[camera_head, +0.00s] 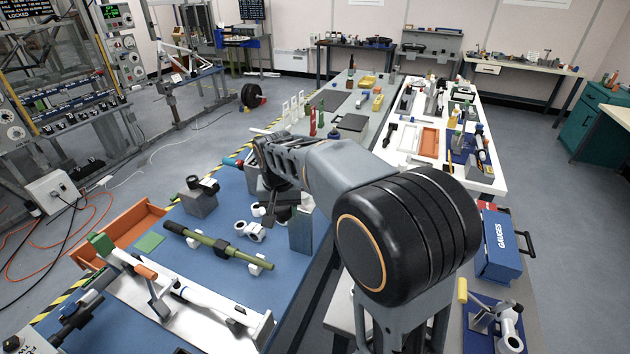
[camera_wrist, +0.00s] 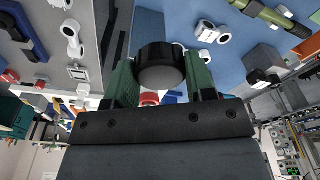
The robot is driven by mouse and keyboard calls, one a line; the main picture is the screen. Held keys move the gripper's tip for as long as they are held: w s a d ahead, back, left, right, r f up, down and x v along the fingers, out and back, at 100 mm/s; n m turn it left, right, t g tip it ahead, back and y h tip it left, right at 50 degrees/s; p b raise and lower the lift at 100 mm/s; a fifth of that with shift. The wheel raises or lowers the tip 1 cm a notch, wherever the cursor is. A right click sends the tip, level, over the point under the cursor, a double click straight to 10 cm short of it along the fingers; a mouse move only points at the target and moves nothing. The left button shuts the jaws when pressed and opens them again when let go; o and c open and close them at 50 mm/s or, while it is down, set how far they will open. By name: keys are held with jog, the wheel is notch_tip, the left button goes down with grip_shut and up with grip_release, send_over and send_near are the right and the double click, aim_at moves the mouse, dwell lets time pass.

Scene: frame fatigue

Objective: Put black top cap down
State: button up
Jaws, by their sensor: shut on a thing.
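My gripper (camera_head: 284,208) hangs over the blue mat (camera_head: 215,290) of the left bench in the head view. In the wrist view its two green-padded fingers (camera_wrist: 161,62) are shut on the black top cap (camera_wrist: 160,57), a round dark cap with a paler grey underside. The cap sits between the fingertips, with the mat behind it. The gap between the cap and any surface below is unclear.
A grey block (camera_head: 300,233) stands close right of my gripper. White ring fittings (camera_head: 249,231) lie left of it, near a green tube (camera_head: 217,243) on white supports. A grey block with a black part (camera_head: 199,199) and an orange tray (camera_head: 122,232) stand farther left.

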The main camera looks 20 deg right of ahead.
jog(key=p, duration=0.3)
send_over(306, 204)
jog(key=s+a, duration=0.2)
jog(key=f, duration=0.4)
jog(key=shift+s+f, duration=0.2)
jog(key=shift+f, duration=0.2)
jog(key=shift+w+d+f+p, duration=0.4)
jog(key=shift+w+d+f, duration=0.45)
jog(key=shift+w+f, duration=0.05)
jog(key=shift+w+d+f, duration=0.1)
jog(key=shift+f, duration=0.15)
jog(key=shift+f, duration=0.2)
jog(key=o, duration=0.9)
jog(key=shift+r, duration=0.1)
